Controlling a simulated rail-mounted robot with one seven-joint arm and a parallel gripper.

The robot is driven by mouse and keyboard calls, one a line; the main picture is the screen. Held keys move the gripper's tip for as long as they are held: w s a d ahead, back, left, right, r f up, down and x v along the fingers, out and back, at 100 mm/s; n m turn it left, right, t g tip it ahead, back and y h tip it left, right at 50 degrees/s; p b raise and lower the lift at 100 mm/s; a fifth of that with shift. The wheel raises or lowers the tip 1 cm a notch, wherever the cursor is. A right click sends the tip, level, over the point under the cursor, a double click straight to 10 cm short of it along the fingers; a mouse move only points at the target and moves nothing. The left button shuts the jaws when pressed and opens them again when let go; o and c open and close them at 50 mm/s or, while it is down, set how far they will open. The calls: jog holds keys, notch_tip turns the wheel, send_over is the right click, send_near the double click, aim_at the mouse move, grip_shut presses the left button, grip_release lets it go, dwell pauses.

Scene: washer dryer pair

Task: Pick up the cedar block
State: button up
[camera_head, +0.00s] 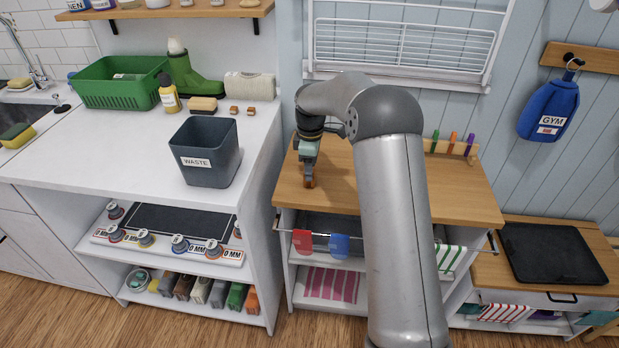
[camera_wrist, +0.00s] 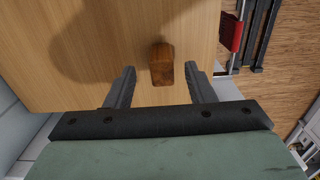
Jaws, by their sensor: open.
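A reddish-brown wooden block (camera_wrist: 162,66), which looks like the cedar block, stands on the wooden countertop (camera_wrist: 100,30). In the wrist view it lies between the two dark fingers of my gripper (camera_wrist: 160,72), with a visible gap on each side. In the head view my gripper (camera_head: 308,164) points down over the left part of the wooden top (camera_head: 450,195), and the block is hard to tell from the fingers there. My gripper is open and holds nothing. Whether the fingertips reach down around the block or stay above it is unclear.
A dark waste bin (camera_head: 207,152) stands on the white counter to the left. A marker holder (camera_head: 452,148) is at the back right of the wooden top.

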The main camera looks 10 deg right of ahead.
notch_tip(320, 180, down, 4)
jog(key=shift+s+a+f, duration=0.1)
jog(key=shift+a, duration=0.05)
jog(key=c, duration=1)
jog(key=shift+c, duration=0.2)
jog(key=shift+r, duration=0.4)
notch_tip(320, 180, up, 2)
jog(key=shift+r, duration=0.1)
jog(key=s+d+r+b, duration=0.1)
jog(key=s+d+r, duration=0.1)
jog(key=s+r, duration=0.3)
jog(key=s+d+r+b, duration=0.1)
jog(key=s+d+r, duration=0.2)
jog(key=s+r, duration=0.2)
jog(key=s, duration=0.2)
jog(key=shift+s+d, duration=0.35)
jog(key=shift+s, duration=0.05)
